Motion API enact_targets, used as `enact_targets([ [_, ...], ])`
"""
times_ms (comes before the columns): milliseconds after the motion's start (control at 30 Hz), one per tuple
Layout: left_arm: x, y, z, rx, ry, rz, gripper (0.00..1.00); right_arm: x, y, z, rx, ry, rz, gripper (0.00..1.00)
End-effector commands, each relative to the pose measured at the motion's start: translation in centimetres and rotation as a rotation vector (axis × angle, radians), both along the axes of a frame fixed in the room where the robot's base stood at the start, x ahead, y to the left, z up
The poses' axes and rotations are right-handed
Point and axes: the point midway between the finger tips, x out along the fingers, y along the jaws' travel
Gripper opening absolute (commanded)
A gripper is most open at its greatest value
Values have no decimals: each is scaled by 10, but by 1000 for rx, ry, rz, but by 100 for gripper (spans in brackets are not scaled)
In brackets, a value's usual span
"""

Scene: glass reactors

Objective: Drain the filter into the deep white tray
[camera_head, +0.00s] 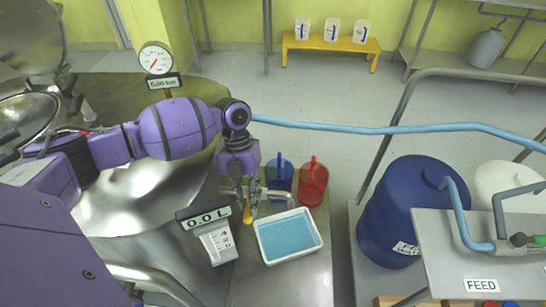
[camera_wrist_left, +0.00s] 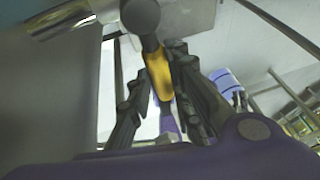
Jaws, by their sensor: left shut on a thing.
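The deep white tray (camera_head: 297,256) stands on the grey surface below the arm and holds blue liquid. The large steel filter vessel (camera_head: 150,205) is at the left, partly hidden by my left arm. A yellow valve handle (camera_head: 247,214) shows at my left gripper (camera_head: 242,192), just above the tray's left back corner. In the left wrist view the yellow handle (camera_wrist_left: 159,74) lies between the fingers of my left gripper (camera_wrist_left: 160,88), which is shut on it. A short metal outlet pipe (camera_head: 276,196) reaches from the valve over the tray's back edge. My right gripper is not in view.
A blue jug (camera_head: 279,176) and a red jug (camera_head: 313,184) stand behind the tray. A display (camera_head: 205,212) reads 0.0 L. A gauge (camera_head: 156,58) stands above the filter. A blue drum (camera_head: 398,212) is at the right. A blue hose (camera_head: 390,130) crosses behind.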

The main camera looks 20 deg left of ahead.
Motion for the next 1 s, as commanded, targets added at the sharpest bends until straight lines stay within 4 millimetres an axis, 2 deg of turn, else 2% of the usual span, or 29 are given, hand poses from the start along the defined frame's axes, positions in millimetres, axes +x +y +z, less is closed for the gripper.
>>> enact_targets([
  [500,-1,6,2,0,-5,-12,0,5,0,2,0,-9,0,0],
  [533,-1,6,2,0,-5,-12,21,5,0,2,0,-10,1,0],
  [667,-1,6,1,1,-4,-11,38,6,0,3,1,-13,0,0],
  [1000,-1,6,2,0,-2,-10,38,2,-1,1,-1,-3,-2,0],
])
